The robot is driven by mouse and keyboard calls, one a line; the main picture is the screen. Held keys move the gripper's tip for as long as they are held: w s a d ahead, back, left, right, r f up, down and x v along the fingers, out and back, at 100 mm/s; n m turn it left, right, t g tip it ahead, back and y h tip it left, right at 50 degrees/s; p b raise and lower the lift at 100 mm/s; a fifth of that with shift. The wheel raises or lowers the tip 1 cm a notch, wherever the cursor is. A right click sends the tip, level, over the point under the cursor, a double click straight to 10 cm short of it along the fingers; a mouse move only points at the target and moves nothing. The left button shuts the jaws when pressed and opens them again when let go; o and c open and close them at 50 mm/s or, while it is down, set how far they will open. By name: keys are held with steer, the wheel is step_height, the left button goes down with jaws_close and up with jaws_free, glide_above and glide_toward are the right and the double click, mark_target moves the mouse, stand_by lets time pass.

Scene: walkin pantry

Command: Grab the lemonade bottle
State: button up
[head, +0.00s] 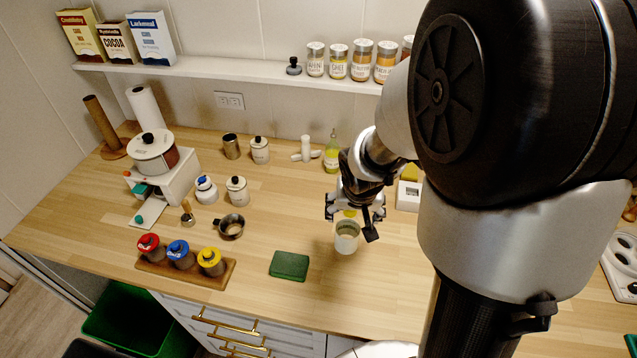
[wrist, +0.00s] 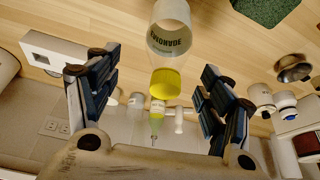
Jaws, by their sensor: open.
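The lemonade bottle (wrist: 169,42) is pale and clear with a yellow end and a dark label reading LEMONADE, upside down in the wrist view. In the head view the bottle (head: 347,240) stands on the wooden counter, partly hidden by my gripper (head: 355,207). My gripper (wrist: 157,98) is open and empty. In the wrist view, the bottle's yellow end shows in the gap between the two fingers, with no visible contact. I cannot tell how far the bottle is from the fingertips.
A green-yellow bottle (head: 332,157) stands behind, near the wall. A green pad (head: 290,265) lies left of the lemonade bottle. A metal cup (head: 230,227) and a rack of coloured-lid jars (head: 180,257) are further left. A white box (head: 408,196) stands to the right.

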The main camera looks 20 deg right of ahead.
steer(key=x, duration=0.2)
steer(key=b+x, duration=0.2)
steer(key=x, duration=0.1)
steer(key=shift+w+a+f, duration=0.2)
steer(key=shift+w+f, duration=0.05)
steer(key=shift+w, duration=0.15)
steer(key=shift+c, duration=0.6)
steer(key=c, duration=0.9)
steer(key=shift+r, duration=0.1)
